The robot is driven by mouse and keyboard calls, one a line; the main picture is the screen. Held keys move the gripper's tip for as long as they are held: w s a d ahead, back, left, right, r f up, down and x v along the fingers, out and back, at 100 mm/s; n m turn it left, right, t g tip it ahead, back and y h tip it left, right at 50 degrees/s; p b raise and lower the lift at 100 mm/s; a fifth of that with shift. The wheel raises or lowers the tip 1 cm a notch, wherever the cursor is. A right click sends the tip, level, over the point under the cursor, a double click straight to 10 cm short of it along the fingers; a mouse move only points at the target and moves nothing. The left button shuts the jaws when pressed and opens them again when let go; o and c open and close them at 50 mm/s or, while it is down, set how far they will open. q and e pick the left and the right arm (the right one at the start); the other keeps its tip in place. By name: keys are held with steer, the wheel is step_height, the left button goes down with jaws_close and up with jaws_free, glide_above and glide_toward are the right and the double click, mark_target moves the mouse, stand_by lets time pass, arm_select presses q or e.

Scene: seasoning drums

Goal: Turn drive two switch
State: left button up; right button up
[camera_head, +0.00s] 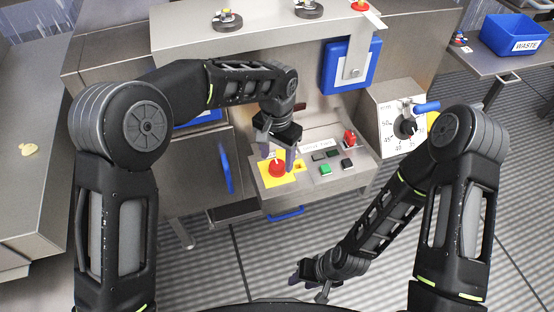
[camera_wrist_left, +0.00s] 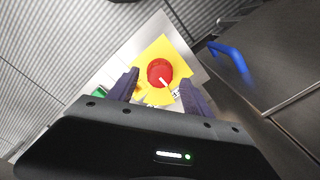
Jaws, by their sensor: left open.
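A sloped grey control panel (camera_head: 325,180) carries a red mushroom button (camera_head: 277,168) on a yellow plate, a green button (camera_head: 325,168), dark buttons or switches (camera_head: 326,155) and a red switch (camera_head: 349,138) at its back right. I cannot read which one is the drive two switch. My left gripper (camera_head: 277,152) is open and empty, pointing down above the yellow plate. In the left wrist view, the red button (camera_wrist_left: 160,72) shows between and beyond the fingertips of my left gripper (camera_wrist_left: 160,84); contact is not clear. My right gripper (camera_head: 306,278) is low over the floor, away from the panel.
A dial (camera_head: 404,127) with a blue handle (camera_head: 427,106) stands right of the panel. A blue waste bin (camera_head: 515,35) sits on a table at far right. Ribbed floor at lower right is open.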

arm_select(q)
step_height(320, 180, up, 6)
steer(key=shift+f, duration=0.15)
steer(key=shift+f, duration=0.1)
stand_by(0.5)
